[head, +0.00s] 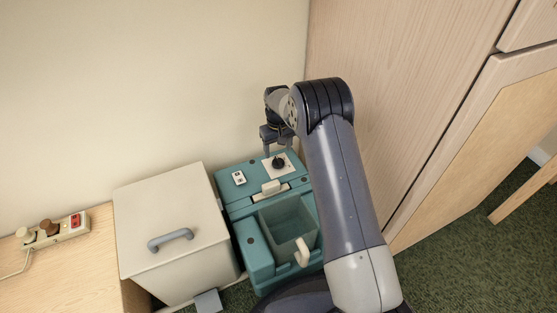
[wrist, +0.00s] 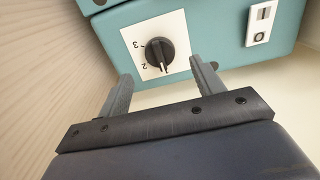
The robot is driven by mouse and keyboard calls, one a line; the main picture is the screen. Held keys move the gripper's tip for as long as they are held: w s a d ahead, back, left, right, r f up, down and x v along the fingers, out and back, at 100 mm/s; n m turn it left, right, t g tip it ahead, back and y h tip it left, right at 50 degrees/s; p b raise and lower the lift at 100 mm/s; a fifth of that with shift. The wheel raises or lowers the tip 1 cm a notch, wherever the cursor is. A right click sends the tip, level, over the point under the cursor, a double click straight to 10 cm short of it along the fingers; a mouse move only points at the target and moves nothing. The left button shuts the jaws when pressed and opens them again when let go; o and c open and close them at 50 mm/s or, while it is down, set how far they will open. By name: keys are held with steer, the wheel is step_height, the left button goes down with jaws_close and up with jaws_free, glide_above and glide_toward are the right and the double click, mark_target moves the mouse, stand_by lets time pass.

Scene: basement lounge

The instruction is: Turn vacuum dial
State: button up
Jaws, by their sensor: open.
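The vacuum dial (wrist: 158,53) is a round black knob with a raised grip on a white plate with numbers; 3 and 2 can be read in the wrist view. In the head view the dial (head: 278,162) sits on top of the teal vacuum (head: 228,183), near its back right. My gripper (wrist: 160,82) is open and empty. Its two grey fingers point toward the dial, one on each side of it and apart from it in the picture. In the head view my gripper (head: 277,146) hangs just behind the dial, partly hidden by my arm.
A white I/O switch (head: 238,178) is on the vacuum's top, left of the dial. A cream lidded box (head: 170,225) stands to the left. A power strip (head: 52,232) lies on a wooden surface. A wall (head: 150,80) is behind and a wood cabinet (head: 420,70) is close on the right.

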mark_target(278, 160)
step_height(278, 160, down, 5)
steer(key=shift+b, duration=0.65)
steer(key=c, duration=1)
steer(key=shift+o, duration=0.2)
steer(key=shift+m, duration=0.4)
steer(key=m+p, duration=0.1)
steer(key=m, duration=0.4)
steer(key=shift+m+p, duration=0.3)
steer(key=shift+p, duration=0.05)
steer(key=m, duration=0.5)
steer(key=shift+m, duration=0.3)
